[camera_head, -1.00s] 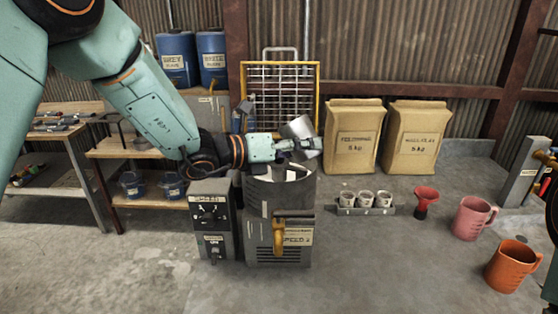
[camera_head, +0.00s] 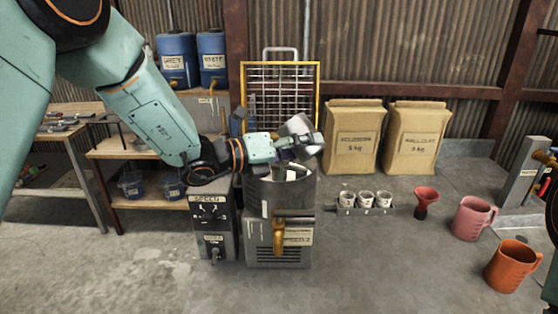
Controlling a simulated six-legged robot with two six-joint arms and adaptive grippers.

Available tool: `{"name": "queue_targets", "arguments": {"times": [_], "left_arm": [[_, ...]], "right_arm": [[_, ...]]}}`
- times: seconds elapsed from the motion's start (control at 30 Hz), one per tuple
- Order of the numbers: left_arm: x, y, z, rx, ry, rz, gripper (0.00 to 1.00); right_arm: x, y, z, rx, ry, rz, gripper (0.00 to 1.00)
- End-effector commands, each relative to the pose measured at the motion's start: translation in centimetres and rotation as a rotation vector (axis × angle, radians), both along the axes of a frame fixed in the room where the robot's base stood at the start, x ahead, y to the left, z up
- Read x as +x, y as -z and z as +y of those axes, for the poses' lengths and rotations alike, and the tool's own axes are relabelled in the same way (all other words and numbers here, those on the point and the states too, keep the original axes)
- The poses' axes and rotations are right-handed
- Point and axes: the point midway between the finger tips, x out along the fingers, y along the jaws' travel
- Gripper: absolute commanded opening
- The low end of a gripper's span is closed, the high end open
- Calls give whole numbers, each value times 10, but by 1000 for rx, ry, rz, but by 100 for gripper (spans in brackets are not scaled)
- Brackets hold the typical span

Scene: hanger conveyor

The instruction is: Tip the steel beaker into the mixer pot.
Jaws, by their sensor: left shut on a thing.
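The steel beaker (camera_head: 299,125) is held tilted, just above the mixer pot. My left gripper (camera_head: 300,142) is shut on the beaker, its fingers partly covering it. The dark grey mixer pot (camera_head: 280,197) stands on its base below, with its open top facing up. Something pale shows inside the pot's opening, but I cannot tell what it is. My right gripper is not in view.
A speed control box (camera_head: 212,222) stands left of the pot. A yellow-framed wire rack (camera_head: 281,90) is behind. A small tray of white cups (camera_head: 366,211), a red funnel (camera_head: 425,202), a pink jug (camera_head: 473,217) and an orange jug (camera_head: 513,265) stand to the right.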

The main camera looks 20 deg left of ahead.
Motion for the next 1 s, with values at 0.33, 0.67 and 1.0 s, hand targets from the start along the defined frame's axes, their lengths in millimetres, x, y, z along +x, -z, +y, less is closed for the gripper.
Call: {"name": "queue_targets", "arguments": {"times": [0.33,0.67,1.0], "left_arm": [[2,0,0,-80,-1,29,17],[2,-1,0,-97,-1,37,17],[2,0,0,-106,0,41,17]], "right_arm": [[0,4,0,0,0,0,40],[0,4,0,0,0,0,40],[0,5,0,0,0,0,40]]}}
